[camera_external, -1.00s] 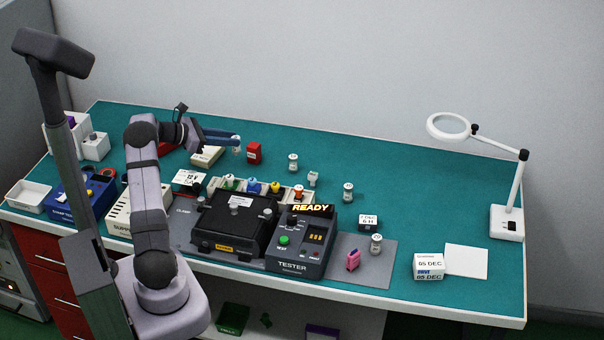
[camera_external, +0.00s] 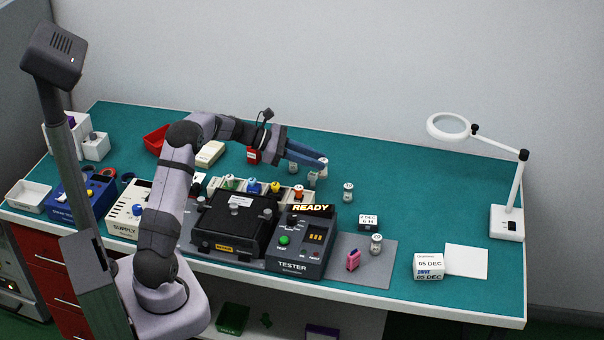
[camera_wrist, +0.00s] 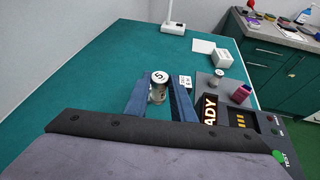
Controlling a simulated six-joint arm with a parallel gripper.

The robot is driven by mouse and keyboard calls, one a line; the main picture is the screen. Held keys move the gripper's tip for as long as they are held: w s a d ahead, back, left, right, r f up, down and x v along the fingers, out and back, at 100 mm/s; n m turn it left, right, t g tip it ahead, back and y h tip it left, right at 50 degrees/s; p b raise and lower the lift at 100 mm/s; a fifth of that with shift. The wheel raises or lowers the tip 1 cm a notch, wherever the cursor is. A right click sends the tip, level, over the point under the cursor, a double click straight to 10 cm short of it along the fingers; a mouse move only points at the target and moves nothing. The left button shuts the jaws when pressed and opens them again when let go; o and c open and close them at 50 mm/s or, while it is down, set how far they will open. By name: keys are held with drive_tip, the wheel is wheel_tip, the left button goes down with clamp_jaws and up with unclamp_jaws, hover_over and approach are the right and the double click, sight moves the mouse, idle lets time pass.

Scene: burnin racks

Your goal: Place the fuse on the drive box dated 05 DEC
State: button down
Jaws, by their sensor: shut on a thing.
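My gripper (camera_external: 318,163) is shut on a fuse (camera_wrist: 158,88), a small glass-and-metal cylinder with a white top marked 5. In the wrist view the fuse stands upright between the blue fingertips; in the external view only a bit of it shows at the finger ends. The gripper is above the back middle of the bench. The drive box (camera_external: 429,266), white with a blue DRIVE mark and 05 DEC on it, sits at the front right, well away from the gripper. A white box, likely the same one, shows in the wrist view (camera_wrist: 222,60).
Several similar fuses stand about, one (camera_external: 348,191) right of the gripper and one (camera_external: 376,243) on the grey mat. The tester (camera_external: 301,243) reads READY. A pink item (camera_external: 353,260), a small labelled box (camera_external: 368,222) and a magnifier lamp (camera_external: 507,222) are further right.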

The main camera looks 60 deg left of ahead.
drive_tip(key=w+d+r+m+g+h, duration=0.2)
drive_tip(key=d+m+g+h, duration=0.1)
drive_tip(key=d, duration=1.9)
drive_tip(key=w+d+r+m+g+h, duration=0.2)
drive_tip(key=d+m+g, duration=0.15)
drive_tip(key=d, duration=1.85)
drive_tip(key=n+t+y, duration=0.3)
drive_tip(key=n+t, duration=0.2)
hover_over(420, 259)
drive_tip(key=shift+d+f+p, duration=0.2)
drive_tip(key=shift+f+p, duration=0.4)
drive_tip(key=shift+f, duration=4.55)
drive_tip(key=shift+f, duration=0.2)
drive_tip(key=c, duration=1.5)
unclamp_jaws()
drive_tip(key=shift+a+r, duration=0.1)
drive_tip(key=shift+r, duration=0.15)
